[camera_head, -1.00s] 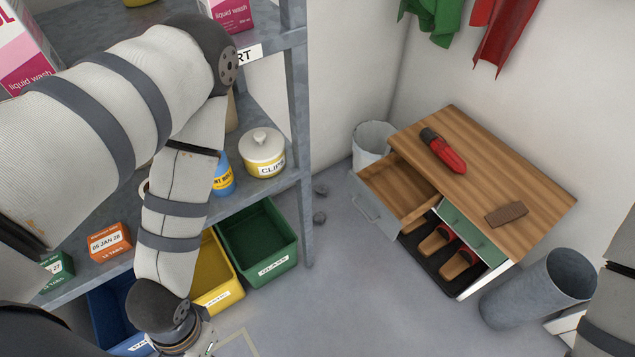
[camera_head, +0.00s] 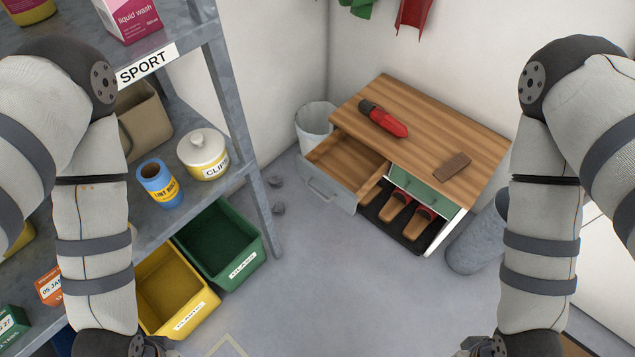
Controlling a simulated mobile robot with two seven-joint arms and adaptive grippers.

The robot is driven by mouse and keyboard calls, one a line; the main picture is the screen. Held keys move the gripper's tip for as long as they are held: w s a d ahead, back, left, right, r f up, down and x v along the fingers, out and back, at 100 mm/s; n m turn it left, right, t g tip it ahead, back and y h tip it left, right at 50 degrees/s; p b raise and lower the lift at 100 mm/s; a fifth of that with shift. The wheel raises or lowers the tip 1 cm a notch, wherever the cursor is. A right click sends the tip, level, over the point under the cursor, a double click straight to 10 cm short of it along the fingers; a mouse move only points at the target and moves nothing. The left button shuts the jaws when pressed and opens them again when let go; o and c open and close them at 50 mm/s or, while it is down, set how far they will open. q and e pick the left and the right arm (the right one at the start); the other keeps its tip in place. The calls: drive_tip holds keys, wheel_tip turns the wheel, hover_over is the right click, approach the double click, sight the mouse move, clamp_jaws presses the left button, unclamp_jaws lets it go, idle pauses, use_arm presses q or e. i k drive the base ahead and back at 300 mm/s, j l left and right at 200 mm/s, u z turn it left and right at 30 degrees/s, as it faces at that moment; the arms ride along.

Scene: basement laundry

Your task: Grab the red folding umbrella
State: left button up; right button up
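The red folding umbrella (camera_head: 383,118) lies on the wooden top of a low cabinet (camera_head: 432,125), near its back left part. It is red with a dark handle end pointing up-left. My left gripper (camera_head: 160,350) is at the bottom edge of the picture, mostly cut off. My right gripper (camera_head: 470,350) is also at the bottom edge and mostly cut off. Both are well away from the umbrella and do not touch it. I cannot see their fingers clearly enough to tell their opening.
The cabinet's left drawer (camera_head: 330,186) is pulled out, empty inside. Sandals (camera_head: 397,205) sit below. A metal shelf (camera_head: 237,180) with bins stands left. Floor in front is clear.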

sight(382, 118)
drive_tip(key=i+l+z, duration=0.15)
drive_tip(key=l, duration=0.25)
drive_tip(key=l+z, duration=0.1)
drive_tip(key=l, duration=0.25)
drive_tip(key=i+l+z, duration=0.15)
drive_tip(key=l, duration=0.2)
drive_tip(key=i+l+z, duration=0.1)
drive_tip(key=l, duration=0.25)
drive_tip(key=i+l+z, duration=0.15)
drive_tip(key=l, duration=0.2)
